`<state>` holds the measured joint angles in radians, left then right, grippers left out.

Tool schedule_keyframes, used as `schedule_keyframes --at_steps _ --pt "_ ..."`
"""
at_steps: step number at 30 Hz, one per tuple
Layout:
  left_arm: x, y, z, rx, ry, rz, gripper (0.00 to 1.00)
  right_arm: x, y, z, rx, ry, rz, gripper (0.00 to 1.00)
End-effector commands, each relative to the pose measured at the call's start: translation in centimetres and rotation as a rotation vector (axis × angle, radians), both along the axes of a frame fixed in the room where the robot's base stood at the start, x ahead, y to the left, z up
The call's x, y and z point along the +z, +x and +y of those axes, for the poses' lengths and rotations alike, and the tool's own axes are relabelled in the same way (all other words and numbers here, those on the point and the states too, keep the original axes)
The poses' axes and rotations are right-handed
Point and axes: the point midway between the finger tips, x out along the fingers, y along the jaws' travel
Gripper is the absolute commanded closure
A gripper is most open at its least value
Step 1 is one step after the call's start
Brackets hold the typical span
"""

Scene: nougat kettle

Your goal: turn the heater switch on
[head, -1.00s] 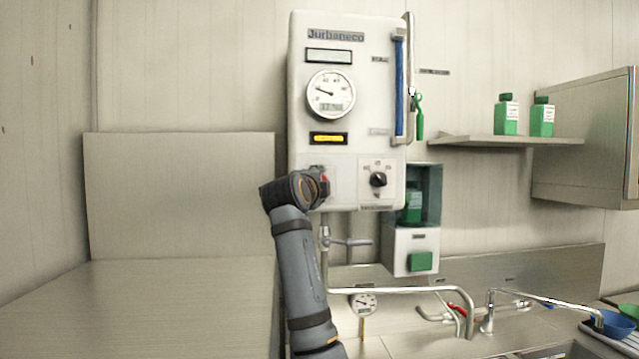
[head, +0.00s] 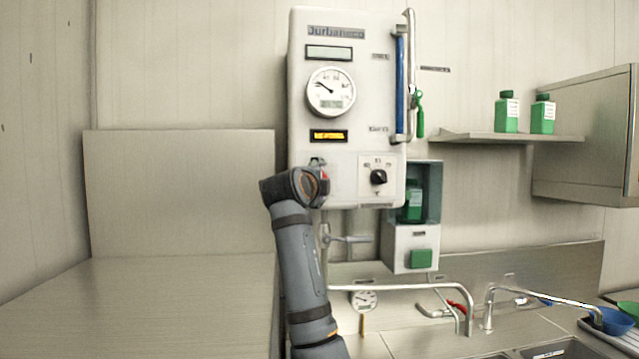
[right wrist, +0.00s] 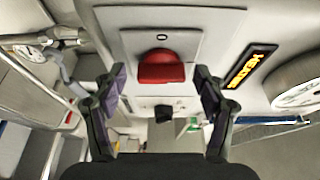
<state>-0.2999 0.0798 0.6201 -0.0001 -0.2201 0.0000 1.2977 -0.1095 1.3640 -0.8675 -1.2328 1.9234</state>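The red heater switch (right wrist: 160,67) sits on a pale plate on the underside of the wall unit's picture in the right wrist view. In the head view only a sliver of red (head: 324,186) shows beside my right wrist. My right gripper (right wrist: 160,74) is open, one finger on each side of the switch, with visible gaps at both sides; whether anything touches it is unclear. In the head view my right wrist hides the gripper and most of the switch. The white control box (head: 345,100) carries the switch. My left gripper is in neither view.
A black knob (head: 378,177) is right of the switch. Above are a lit amber display (head: 328,136) and a round gauge (head: 331,92). A blue tube (head: 399,85) runs up the box's right side. Pipes (head: 400,287) are below. The left counter (head: 140,305) is bare.

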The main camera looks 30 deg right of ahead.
Motion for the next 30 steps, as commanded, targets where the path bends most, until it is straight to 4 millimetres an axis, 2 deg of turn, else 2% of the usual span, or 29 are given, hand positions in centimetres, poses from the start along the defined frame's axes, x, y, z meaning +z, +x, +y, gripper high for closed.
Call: schedule_keyframes --at_steps 8,15,19,30 --pt "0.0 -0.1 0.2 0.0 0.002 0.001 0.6 0.1 -0.7 0.7 0.001 -0.002 -0.002 0.28" --pt "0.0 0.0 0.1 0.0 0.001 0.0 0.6 0.0 -4.2 3.6 0.004 0.002 -0.002 0.28" --pt "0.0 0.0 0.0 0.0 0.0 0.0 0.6 0.0 -5.3 4.6 0.002 0.0 0.0 0.28" --pt "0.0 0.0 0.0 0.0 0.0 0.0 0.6 0.0 -5.8 4.8 0.0 0.0 0.0 0.28"
